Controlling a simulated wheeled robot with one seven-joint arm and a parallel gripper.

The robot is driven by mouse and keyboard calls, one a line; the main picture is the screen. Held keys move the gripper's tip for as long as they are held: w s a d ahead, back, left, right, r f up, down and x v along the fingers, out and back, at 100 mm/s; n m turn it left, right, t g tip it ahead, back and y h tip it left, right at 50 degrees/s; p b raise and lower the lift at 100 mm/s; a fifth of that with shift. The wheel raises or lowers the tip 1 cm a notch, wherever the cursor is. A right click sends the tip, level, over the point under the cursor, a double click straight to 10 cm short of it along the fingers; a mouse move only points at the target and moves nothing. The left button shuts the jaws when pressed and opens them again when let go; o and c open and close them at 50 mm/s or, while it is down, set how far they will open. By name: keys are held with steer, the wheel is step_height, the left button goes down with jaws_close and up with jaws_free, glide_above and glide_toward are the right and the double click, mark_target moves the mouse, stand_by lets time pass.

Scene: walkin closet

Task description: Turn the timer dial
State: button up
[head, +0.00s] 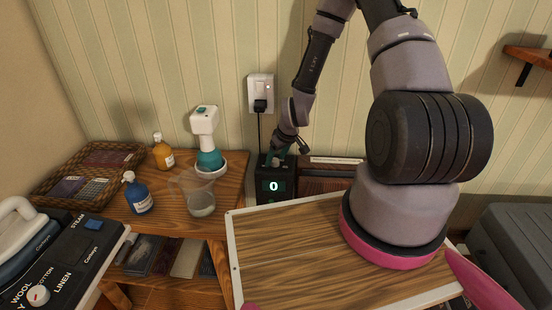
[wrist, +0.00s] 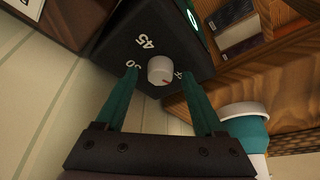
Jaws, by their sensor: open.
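The timer is a black box (head: 275,188) by the wall, with a lit 0 on its front display. In the wrist view, its dark face (wrist: 140,35) shows the numbers 45 and 30, with another mark partly hidden by a finger. The round white dial (wrist: 160,69) with a red mark stands out from this face. My gripper (wrist: 159,76) is open, with one teal finger on each side of the dial and gaps visible between. In the head view my gripper (head: 277,158) is at the top of the timer, and the dial is hidden.
A wall outlet with a black plug (head: 260,103) is above the timer, its cord hanging down. Left on the wooden table are a white and teal steamer (head: 205,135), a clear cup (head: 201,205), bottles and a wicker tray (head: 55,193). A wood-topped board (head: 300,270) lies in front.

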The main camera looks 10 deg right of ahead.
steer(key=shift+f, duration=0.1)
jaws_close()
steer(key=shift+m, duration=0.4)
steer(key=m, duration=0.1)
steer(key=m+h, duration=0.1)
steer(key=m, duration=0.1)
steer(key=shift+a+t, duration=0.2)
steer(key=shift+t, duration=0.1)
steer(key=m+h, duration=0.1)
steer(key=m, duration=0.2)
steer(key=shift+a+m+h, duration=0.1)
steer(key=shift+m+h, duration=0.2)
steer(key=shift+h, duration=0.1)
steer(key=m+h, duration=0.1)
steer(key=m, duration=0.2)
steer(key=m+g+h, duration=0.1)
steer(key=m, duration=0.2)
steer(key=shift+w+a, duration=0.1)
steer(key=shift+m, duration=0.3)
